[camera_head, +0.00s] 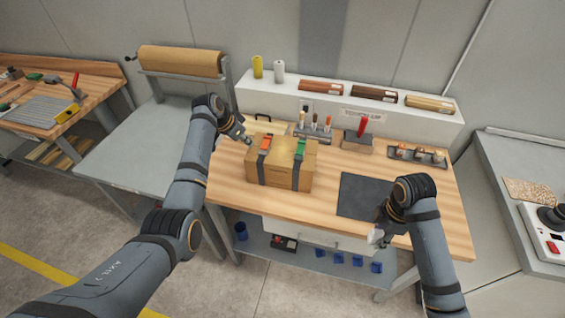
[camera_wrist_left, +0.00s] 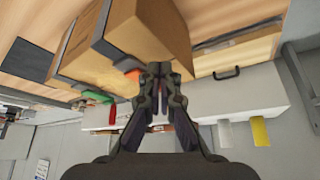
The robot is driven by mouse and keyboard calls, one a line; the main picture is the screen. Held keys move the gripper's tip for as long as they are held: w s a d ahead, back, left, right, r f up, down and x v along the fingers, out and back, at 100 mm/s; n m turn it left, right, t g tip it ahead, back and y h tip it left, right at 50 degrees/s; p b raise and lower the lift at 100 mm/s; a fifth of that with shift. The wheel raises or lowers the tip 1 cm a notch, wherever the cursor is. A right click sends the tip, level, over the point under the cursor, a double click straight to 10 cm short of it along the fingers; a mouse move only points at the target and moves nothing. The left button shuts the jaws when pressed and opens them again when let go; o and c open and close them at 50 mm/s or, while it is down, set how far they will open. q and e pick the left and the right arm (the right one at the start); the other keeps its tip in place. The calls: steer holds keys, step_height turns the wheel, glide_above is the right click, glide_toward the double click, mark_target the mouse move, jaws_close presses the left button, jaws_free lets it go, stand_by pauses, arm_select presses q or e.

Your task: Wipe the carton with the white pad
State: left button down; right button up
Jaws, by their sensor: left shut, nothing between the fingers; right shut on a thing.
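The brown carton (camera_head: 278,174), with dark straps and orange and green clips on top, stands on the wooden workbench (camera_head: 225,175). In the left wrist view the carton (camera_wrist_left: 155,30) fills the upper part. My left gripper (camera_head: 247,139) is shut and empty at the carton's back left top corner; its closed tips (camera_wrist_left: 158,70) show in the wrist view. I cannot tell whether they touch the carton. My right gripper (camera_head: 379,232) is shut on the white pad (camera_head: 375,237), at the bench's front edge right of the carton. The pad is small and partly hidden by the fingers.
A dark mat (camera_head: 362,196) lies on the bench between the carton and my right gripper. Behind stand a holder with markers (camera_head: 314,128), a block with a red-handled tool (camera_head: 360,138) and a dark rack (camera_head: 416,155). A white shelf (camera_head: 390,117) runs along the back.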

arm_select(q)
steer(key=shift+f+b, duration=0.35)
steer(key=shift+f, duration=0.5)
arm_select(e)
steer(key=shift+f, duration=0.4)
arm_select(q)
steer(key=shift+r, duration=0.1)
arm_select(e)
steer(key=shift+r, duration=0.1)
